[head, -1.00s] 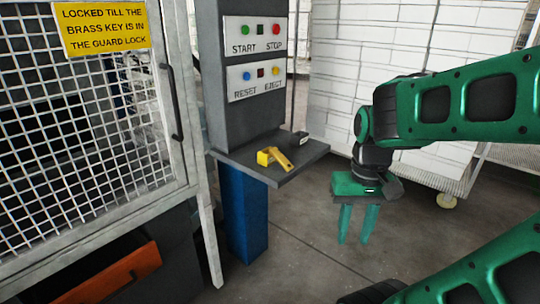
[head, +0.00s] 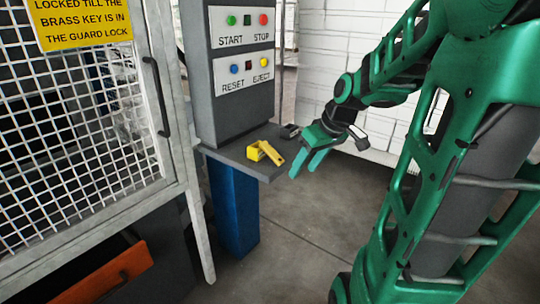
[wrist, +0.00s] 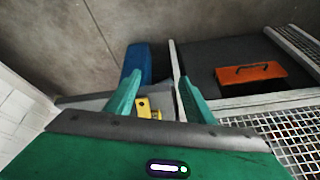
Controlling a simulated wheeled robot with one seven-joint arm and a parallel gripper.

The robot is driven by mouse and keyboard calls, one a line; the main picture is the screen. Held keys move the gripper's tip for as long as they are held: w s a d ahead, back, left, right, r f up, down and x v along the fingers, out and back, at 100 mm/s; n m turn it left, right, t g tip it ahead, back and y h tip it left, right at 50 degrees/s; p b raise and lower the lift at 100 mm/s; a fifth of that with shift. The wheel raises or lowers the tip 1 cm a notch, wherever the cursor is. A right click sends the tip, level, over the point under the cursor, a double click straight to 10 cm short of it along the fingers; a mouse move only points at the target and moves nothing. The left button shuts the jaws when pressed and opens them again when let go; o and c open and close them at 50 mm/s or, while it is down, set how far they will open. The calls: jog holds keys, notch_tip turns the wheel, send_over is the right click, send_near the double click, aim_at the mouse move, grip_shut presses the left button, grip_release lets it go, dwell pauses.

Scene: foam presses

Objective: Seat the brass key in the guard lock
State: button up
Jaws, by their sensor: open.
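The brass key (head: 268,152) is a yellow piece with a block-like head and a flat arm. It lies on the dark grey shelf (head: 240,164) of the control column, and shows between my fingers in the wrist view (wrist: 143,106). My gripper (head: 303,172) is open and empty, just right of the shelf, apart from the key, its fingers pointing down and left. It also shows in the wrist view (wrist: 157,76). A small dark block (head: 290,131) sits at the shelf's back right. I cannot tell which part is the guard lock.
A white mesh guard door (head: 75,120) with a dark handle and yellow sign (head: 82,22) stands at left. The column (head: 225,115) carries button panels. A blue post (head: 235,205) stands under the shelf. An orange drawer front (head: 105,275) is low left. Floor right of the post is clear.

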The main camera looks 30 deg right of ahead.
aim_at(274, 153)
jog(key=w+d+r+n+t+y, duration=0.1)
jog(key=w+d+r+n+t, duration=0.1)
jog(key=w, duration=0.3)
jog(key=w+d+r+n+t+y, duration=0.1)
jog(key=w+d+r+n+t, duration=0.1)
jog(key=w, duration=0.3)
jog(key=x, duration=0.5)
jog(key=shift+f, duration=0.25)
jog(key=shift+x, duration=2.65)
jog(key=shift+s+f, duration=0.15)
jog(key=shift+c, duration=0.2)
grip_shut()
